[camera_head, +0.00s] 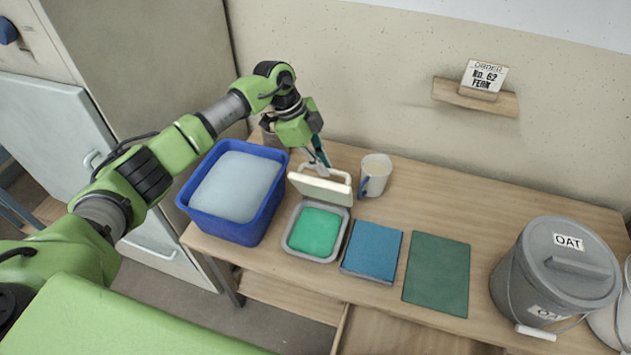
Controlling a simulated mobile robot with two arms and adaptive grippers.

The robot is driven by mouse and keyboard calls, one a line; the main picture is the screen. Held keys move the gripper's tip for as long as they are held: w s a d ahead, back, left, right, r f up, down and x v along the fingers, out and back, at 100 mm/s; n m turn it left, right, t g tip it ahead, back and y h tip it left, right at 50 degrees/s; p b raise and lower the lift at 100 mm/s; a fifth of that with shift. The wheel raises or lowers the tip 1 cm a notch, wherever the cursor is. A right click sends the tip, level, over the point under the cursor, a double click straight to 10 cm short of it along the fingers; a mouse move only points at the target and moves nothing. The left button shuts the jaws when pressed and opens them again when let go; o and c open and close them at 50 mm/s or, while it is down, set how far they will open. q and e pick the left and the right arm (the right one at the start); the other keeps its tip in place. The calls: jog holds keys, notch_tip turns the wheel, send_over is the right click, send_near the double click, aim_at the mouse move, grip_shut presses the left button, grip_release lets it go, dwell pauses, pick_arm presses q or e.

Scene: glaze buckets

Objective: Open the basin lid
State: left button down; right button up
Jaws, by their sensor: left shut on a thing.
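The basin (289,246) is a grey square tub on the table, with green contents (315,233) showing inside. Its cream lid (322,187) is tilted up at the back of the basin, clear of most of the opening. My left gripper (321,169) is at the lid's raised top edge, shut on the lid's handle. The exact contact of the fingers is small and partly hidden. My right gripper is not in view.
A blue tub (251,228) stands left of the basin. A mug (375,175) stands behind right. A blue book-like block (372,250), a green mat (437,272) and a lidded grey OAT bucket (558,268) stand to the right. A wall shelf (446,91) holds an order card (483,77).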

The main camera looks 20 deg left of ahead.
pick_arm(q)
jog(key=w+f+b, duration=0.2)
jog(key=w+b, duration=0.3)
jog(key=w, duration=0.2)
jog(key=shift+d, duration=0.1)
jog(key=shift+w, duration=0.1)
dwell(0.4)
jog(key=c, duration=2.1)
grip_release()
jog(key=shift+r, duration=0.1)
jog(key=shift+c, duration=0.2)
jog(key=v, duration=1.1)
jog(key=shift+w+r, duration=0.4)
